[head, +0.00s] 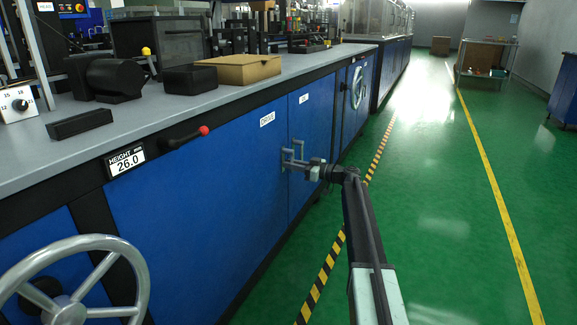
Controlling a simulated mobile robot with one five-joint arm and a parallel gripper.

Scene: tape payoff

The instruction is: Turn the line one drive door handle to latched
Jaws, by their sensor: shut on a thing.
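The blue door (262,165) with a white label is set in the long front of the machine bench. My gripper (289,159) is at this door's right edge, by the seam with the neighbouring blue door (311,150). Its jaws are shut on the small grey door handle. At this size I cannot clearly separate the handle from the fingers, and its exact angle is hard to tell. My arm reaches up from the lower right to the door front.
A large grey handwheel (72,300) stands out at the lower left. A lever with a red knob (203,131) projects from the bench front, left of my gripper. A cardboard box (238,69) lies on the bench top. The green floor (450,230) to the right is clear.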

